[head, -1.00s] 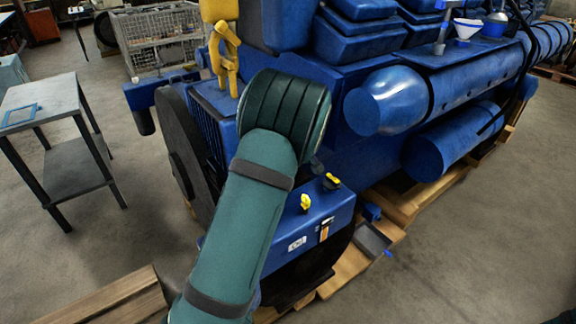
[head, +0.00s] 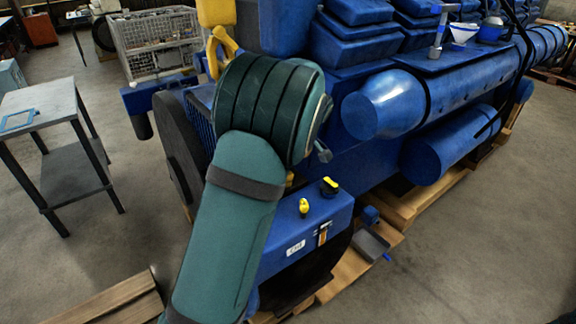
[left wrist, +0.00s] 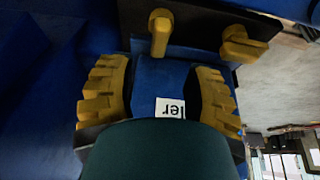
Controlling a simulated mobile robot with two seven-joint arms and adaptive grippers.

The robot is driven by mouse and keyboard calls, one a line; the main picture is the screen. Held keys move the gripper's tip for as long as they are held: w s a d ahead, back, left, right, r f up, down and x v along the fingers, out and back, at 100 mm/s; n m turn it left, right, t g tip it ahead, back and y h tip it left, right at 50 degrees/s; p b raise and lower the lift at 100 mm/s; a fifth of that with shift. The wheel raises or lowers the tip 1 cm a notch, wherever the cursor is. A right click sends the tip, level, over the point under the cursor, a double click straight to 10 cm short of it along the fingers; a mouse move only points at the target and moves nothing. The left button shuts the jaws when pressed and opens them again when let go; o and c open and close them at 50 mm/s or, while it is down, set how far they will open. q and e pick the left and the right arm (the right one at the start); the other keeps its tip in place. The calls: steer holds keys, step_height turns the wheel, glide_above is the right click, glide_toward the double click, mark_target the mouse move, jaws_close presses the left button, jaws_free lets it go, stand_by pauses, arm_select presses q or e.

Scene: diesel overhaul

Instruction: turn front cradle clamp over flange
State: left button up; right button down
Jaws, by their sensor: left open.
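A blue box (head: 300,240) with a white label (head: 296,247) sits low at the front end of the blue engine (head: 350,150). Two small yellow handles stand on its top: an upright knob (head: 304,207) and one on a dark base (head: 329,187). I cannot tell which part is the front cradle clamp, or make out the flange. In the left wrist view the upright knob (left wrist: 160,32) and the dark-based handle (left wrist: 242,45) lie ahead of my left gripper (left wrist: 160,68). Its ribbed yellow fingers are apart with nothing gripped; my arm hides it in the head view.
A grey side table (head: 45,105) stands at left and a wire crate (head: 155,43) behind. A yellow hook (head: 220,45) hangs near the engine front. Wooden pallet boards (head: 405,205) lie beneath the engine. Floor at right (head: 480,240) is open.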

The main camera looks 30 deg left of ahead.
arm_select(q)
steer(key=shift+v, duration=2.1)
